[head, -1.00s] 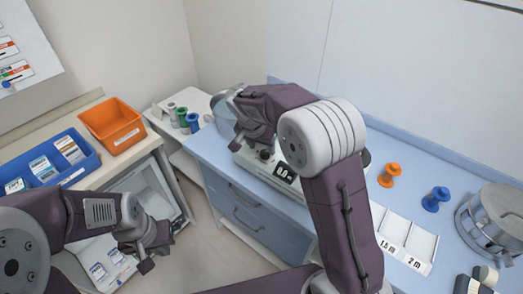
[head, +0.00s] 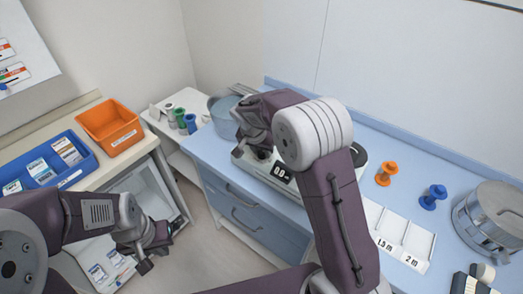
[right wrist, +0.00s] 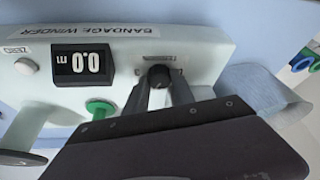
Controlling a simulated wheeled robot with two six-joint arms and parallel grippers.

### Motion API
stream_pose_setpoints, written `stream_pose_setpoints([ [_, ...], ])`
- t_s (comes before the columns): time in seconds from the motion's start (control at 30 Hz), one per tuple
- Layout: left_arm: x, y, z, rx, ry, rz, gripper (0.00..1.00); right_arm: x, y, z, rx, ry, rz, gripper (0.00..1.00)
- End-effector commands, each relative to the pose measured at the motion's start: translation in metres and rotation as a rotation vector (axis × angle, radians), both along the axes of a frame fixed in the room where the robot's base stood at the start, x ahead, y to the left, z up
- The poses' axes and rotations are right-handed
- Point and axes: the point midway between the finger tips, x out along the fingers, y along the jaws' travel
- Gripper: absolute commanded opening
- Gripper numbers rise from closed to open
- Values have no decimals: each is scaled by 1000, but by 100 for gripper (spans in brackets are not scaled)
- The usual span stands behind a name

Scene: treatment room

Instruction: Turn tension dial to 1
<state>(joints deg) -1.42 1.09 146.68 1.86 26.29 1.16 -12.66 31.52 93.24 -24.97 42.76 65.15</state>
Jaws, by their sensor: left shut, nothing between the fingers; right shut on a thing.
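The bandage winder (right wrist: 205,45) is a pale box on the blue counter, shown upside down in the right wrist view. Its display (right wrist: 83,65) reads 0.0 m. A small black dial (right wrist: 159,75) sits on its front beside the display, under a small label too blurred to read. My right gripper (right wrist: 161,88) is shut on this dial, one finger on each side. In the head view my right gripper (head: 262,152) is at the winder's front, and my arm hides part of the machine. My left gripper (head: 150,256) is shut and empty at the lower left, apart from the winder.
A green knob (right wrist: 100,108) and a white ZERO button (right wrist: 27,64) are on the winder's front. A bluish basin (head: 222,116) stands close beside it. Orange (head: 386,173) and blue (head: 433,197) spools, a marked white tray (head: 402,238) and a metal drum (head: 497,220) are to the right.

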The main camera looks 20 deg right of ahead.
Motion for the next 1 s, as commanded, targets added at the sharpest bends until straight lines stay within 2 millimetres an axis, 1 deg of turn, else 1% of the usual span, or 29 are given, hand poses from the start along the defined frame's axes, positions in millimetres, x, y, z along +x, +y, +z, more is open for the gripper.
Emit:
stream_pose_setpoints([
  [0.17, 0, 0, 1, 0, 0, 0, 0, 0, -1, 1, 1, -2, 76, 0],
  [0.37, 0, 0, 8, 0, 0, 0, 0, 0, -2, 4, 1, -3, 233, 0],
  [0.47, 0, 0, 17, 0, 0, 0, 0, -1, -3, 5, 1, -3, 326, 0],
  [0.7, 0, 0, 44, 0, 0, 0, 0, -1, -4, 7, 3, -2, 550, 0],
  [0.8, 0, 0, 51, 0, 0, 0, 0, 0, -5, 6, 3, -5, 637, 0],
  [0.9, 0, 0, 51, 0, 0, 0, 0, 0, -5, 3, 3, -6, 718, 0],
  [1.0, 0, 0, 46, 0, 0, 0, 0, 1, -6, 0, 3, -8, 794, 0],
])
